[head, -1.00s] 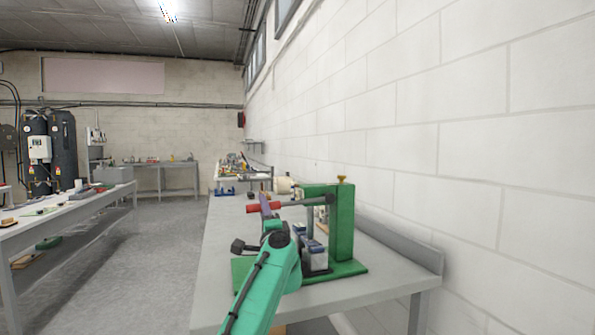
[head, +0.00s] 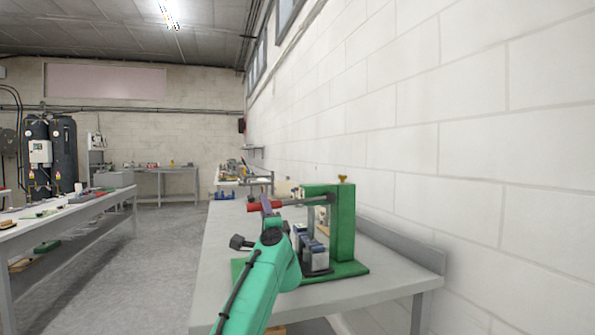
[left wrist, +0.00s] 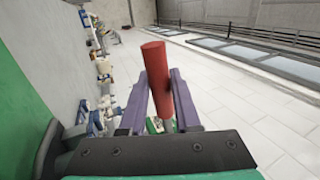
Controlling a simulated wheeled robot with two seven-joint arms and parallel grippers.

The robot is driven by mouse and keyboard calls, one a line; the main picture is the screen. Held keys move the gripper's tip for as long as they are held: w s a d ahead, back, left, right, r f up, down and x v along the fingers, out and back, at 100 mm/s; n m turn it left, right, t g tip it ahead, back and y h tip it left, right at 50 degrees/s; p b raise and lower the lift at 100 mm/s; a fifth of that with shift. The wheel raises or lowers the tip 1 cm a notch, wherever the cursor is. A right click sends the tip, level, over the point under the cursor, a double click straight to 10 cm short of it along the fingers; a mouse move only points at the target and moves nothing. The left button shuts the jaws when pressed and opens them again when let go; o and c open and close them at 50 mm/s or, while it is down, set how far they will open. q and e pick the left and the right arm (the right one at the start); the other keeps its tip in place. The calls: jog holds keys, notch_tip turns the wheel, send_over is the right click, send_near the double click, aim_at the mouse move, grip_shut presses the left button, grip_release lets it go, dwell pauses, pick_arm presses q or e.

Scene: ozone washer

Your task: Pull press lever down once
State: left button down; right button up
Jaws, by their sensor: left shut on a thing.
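The green press (head: 342,222) stands on the grey workbench near the wall. Its lever has a red handle (head: 262,205) that sticks out to the left, and the lever bar looks close to level. My left gripper (head: 268,208) is at the red handle. In the left wrist view the red handle (left wrist: 156,75) stands between the two purple fingers of my left gripper (left wrist: 160,95), which are closed on it. The lower part of the press is partly hidden behind my left arm. My right gripper is not in view.
The grey workbench (head: 385,285) has a raised edge along the white block wall. Small items (head: 235,172) lie on a bench farther back. Another long bench (head: 70,217) stands at the left, with clear floor between.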

pick_arm(q)
jog(key=shift+d+r+m+h+p, duration=0.1)
jog(key=shift+r+m+h+p, duration=0.2)
jog(key=shift+r+m+h, duration=0.6)
jog(key=shift+r+y, duration=0.3)
jog(key=r+m+p, duration=0.1)
jog(key=r+m+h+p, duration=0.1)
jog(key=r+m+p, duration=0.1)
jog(key=p, duration=0.1)
jog(key=shift+w+d+r+m+h, duration=0.1)
jog(key=shift+d+r+m+h, duration=0.2)
jog(key=shift+r, duration=0.05)
jog(key=shift+f, duration=0.1)
